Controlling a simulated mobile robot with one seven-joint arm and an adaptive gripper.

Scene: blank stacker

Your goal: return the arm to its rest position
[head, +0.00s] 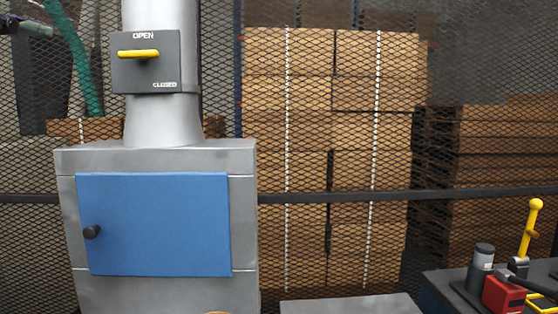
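I cannot make out my gripper or my arm in the head view. A grey metal cabinet (160,158) stands at the left with a blue door (160,225). The door looks shut, and its black knob (92,232) is on the left side. Above the cabinet rises a grey pipe (163,118) with a dark plate (170,75) marked OPEN at the top and CLOSED at the bottom. A yellow handle (139,54) on the plate lies level, near the OPEN mark.
At the lower right, a dark bench (436,284) carries a black cylinder (481,266), a red block (503,295) and a yellow lever (530,226). A grey flat surface (350,305) shows at the bottom middle. Behind a mesh fence (225,70) stand stacked brown boxes (290,130).

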